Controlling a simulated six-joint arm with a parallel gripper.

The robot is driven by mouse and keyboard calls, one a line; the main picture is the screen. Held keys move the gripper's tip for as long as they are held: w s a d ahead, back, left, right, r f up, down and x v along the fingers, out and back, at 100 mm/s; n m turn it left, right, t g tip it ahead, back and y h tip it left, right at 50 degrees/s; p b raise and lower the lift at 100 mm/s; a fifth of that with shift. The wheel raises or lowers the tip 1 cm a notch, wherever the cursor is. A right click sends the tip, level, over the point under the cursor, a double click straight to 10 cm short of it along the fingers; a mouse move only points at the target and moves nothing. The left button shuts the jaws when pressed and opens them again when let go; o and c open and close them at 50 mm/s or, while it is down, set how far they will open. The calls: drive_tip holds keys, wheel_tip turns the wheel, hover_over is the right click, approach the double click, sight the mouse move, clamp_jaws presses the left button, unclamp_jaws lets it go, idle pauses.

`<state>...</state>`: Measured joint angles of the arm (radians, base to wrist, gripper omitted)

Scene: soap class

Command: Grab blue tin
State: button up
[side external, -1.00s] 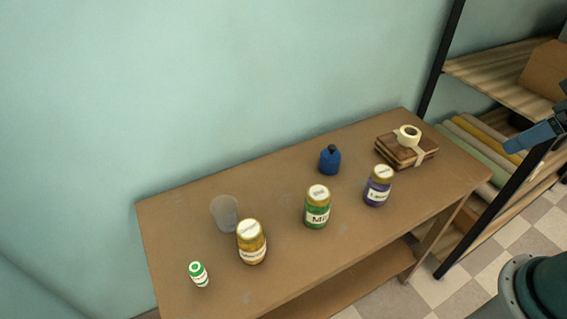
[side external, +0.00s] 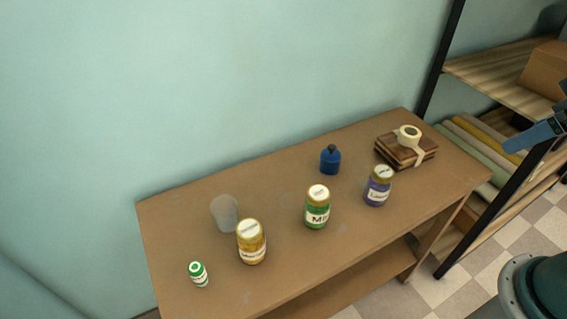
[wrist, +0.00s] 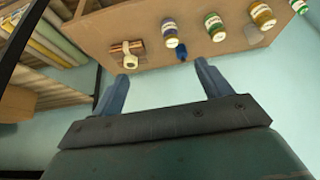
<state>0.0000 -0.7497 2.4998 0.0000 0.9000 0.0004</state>
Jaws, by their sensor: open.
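A blue-violet jar (side external: 377,187) with a gold lid and a white label stands upright at the right front of the table. A small plain blue container (side external: 330,160) with a dark top stands behind it, nearer the wall. I cannot tell for sure which one is the blue tin. The wrist view also shows the jar (wrist: 170,34) and the small container (wrist: 181,54). My gripper (wrist: 162,72) is open and empty, apart from both. Only part of it shows at the right edge of the side view.
A green jar (side external: 317,208), a yellow jar (side external: 251,243), a translucent cup (side external: 225,213) and a small green-and-white can (side external: 198,274) stand to the left. Wooden blocks (side external: 405,150) with a tape roll (side external: 409,134) lie at the right. A shelf rack (side external: 480,65) stands beyond the table.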

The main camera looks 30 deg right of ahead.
drive_tip(key=shift+w, duration=0.1)
drive_tip(key=w+a+m+g, duration=0.3)
drive_tip(key=w+m, duration=0.5)
drive_tip(key=w, duration=1.2)
drive_tip(key=w+a+f+m+g, duration=0.1)
drive_tip(key=w+f+m, duration=0.1)
drive_tip(key=w+f, duration=0.3)
drive_tip(key=w+a+f+m, duration=0.1)
drive_tip(key=w+f+m, duration=0.1)
drive_tip(key=w+f, duration=0.3)
drive_tip(key=w+a+f+m+g, duration=0.1)
drive_tip(key=w+a+f+m, duration=0.1)
drive_tip(key=w+f, duration=0.3)
drive_tip(key=shift+w+f+m+g, duration=0.15)
drive_tip(key=shift+f+m, duration=0.15)
drive_tip(key=shift+f, duration=0.65)
drive_tip(key=shift+w+f+m+g, duration=0.15)
drive_tip(key=shift+f+m, duration=0.15)
drive_tip(key=shift+f, duration=0.65)
drive_tip(key=shift+w+a+f, duration=0.1)
drive_tip(key=shift+f, duration=0.2)
